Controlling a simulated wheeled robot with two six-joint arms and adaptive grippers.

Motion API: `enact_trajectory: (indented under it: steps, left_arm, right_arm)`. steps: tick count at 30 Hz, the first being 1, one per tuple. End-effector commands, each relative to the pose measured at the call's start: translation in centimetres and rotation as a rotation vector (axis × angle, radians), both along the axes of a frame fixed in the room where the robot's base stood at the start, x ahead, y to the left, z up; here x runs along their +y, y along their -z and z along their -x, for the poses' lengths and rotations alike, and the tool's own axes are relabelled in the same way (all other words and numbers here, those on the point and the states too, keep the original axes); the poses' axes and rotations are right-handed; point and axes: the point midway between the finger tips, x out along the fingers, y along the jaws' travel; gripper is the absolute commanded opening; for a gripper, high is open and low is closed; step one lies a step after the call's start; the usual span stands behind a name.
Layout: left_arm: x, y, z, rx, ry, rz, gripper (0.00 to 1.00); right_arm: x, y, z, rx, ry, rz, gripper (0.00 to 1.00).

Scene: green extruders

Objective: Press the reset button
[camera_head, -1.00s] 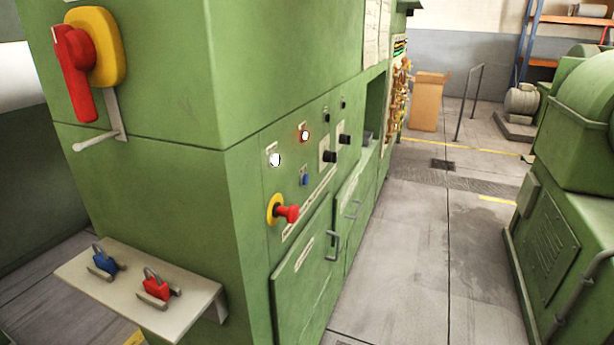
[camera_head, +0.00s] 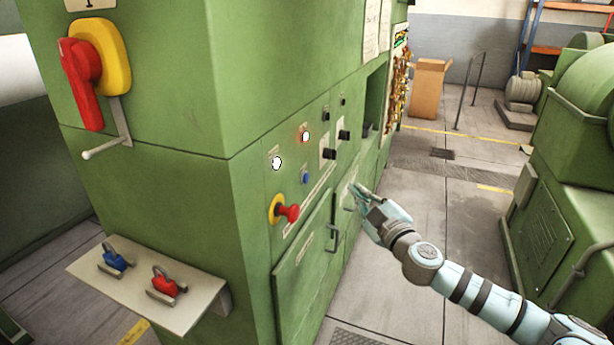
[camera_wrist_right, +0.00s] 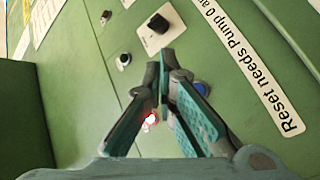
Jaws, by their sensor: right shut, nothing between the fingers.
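A small blue button (camera_head: 306,177) sits on the front panel of the green machine (camera_head: 190,215), above a red knob on a yellow base. In the right wrist view the blue button (camera_wrist_right: 202,89) is partly behind a finger, next to a white label (camera_wrist_right: 258,75) that starts "Reset needs Pump 0 a". My right gripper (camera_head: 356,190) is shut and empty, in front of the panel and to the right of the blue button. In the wrist view its fingertips (camera_wrist_right: 167,57) meet below a black knob. My left gripper is not in view.
Above the blue button are a red-lit white button (camera_head: 305,136) and a white button (camera_head: 276,162). The red mushroom knob (camera_head: 287,212) sticks out below. A shelf (camera_head: 140,283) with blue and red padlocks juts out at left.

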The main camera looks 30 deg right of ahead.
Motion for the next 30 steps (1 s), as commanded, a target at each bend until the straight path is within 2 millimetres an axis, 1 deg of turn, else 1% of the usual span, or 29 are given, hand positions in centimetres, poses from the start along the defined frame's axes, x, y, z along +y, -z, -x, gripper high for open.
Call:
enact_trajectory:
  steps: [10, 14, 17, 21, 24, 26, 30]
  left_arm:
    - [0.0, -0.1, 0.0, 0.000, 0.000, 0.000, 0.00]
    - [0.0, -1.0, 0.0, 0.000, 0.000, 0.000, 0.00]
    - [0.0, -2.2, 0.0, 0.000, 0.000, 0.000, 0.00]
    - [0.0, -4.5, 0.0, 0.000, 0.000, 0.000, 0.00]
    - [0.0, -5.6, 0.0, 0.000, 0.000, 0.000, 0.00]
    - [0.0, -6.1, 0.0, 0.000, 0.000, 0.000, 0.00]
    - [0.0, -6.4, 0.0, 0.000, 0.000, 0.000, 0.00]
  right_arm:
    - [0.1, -0.1, -0.1, -0.002, 0.000, -0.001, 0.00]
    - [0.3, -0.3, -0.6, -0.001, 0.004, -0.006, 0.00]
    - [1.1, -0.5, -1.6, -0.004, 0.002, -0.010, 0.00]
    - [2.3, -0.8, -3.3, -0.003, 0.001, -0.010, 0.00]
    - [3.1, -0.7, -4.5, -0.003, 0.001, -0.007, 0.00]
    - [3.7, -0.6, -5.3, -0.002, 0.000, -0.006, 0.00]
    - [4.4, -0.2, -6.5, -0.001, 0.001, -0.003, 0.00]
